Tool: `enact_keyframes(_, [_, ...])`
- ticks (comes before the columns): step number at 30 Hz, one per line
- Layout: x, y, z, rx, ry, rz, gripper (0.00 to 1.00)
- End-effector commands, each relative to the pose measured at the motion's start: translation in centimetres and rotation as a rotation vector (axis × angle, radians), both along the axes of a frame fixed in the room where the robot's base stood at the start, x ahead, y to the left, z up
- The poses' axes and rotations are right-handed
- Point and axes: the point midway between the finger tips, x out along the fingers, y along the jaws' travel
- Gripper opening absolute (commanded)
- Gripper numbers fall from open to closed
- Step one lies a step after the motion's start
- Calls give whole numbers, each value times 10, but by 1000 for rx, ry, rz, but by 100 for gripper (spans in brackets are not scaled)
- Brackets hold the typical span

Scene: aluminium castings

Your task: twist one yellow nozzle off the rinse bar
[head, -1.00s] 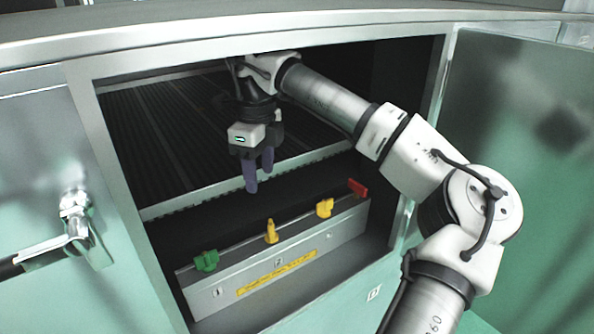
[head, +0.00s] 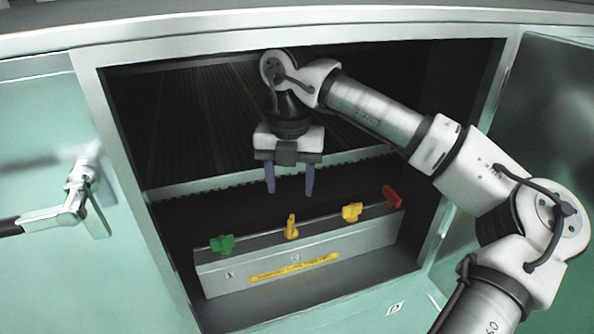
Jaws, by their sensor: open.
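The grey rinse bar (head: 217,278) lies inside the open cabinet, with a yellow label and numbers on its front. Two yellow nozzles stand on its top: one near the middle (head: 291,228), narrow and upright, and one further right (head: 351,212), showing broader. A green nozzle (head: 222,244) is at the left end and a red one (head: 392,197) at the right end. My gripper (head: 290,192) points down above the bar, open and empty. Its two fingertips are apart, above the middle yellow nozzle and not touching it.
The cabinet opening has a metal frame (head: 118,150) around it. A toothed ledge (head: 200,187) and a dark ribbed surface lie behind the bar. An open green door (head: 555,110) stands at right; a door with a latch (head: 75,205) is at left.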

Motion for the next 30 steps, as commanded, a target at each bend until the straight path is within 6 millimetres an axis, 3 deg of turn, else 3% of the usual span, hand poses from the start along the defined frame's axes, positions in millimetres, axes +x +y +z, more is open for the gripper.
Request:
enact_keyframes(15, [0,0,-88,2,3,2,52])
enact_keyframes(21, [-1,0,-103,0,1,2,52])
enact_keyframes(30, [0,0,-105,0,0,2,51])
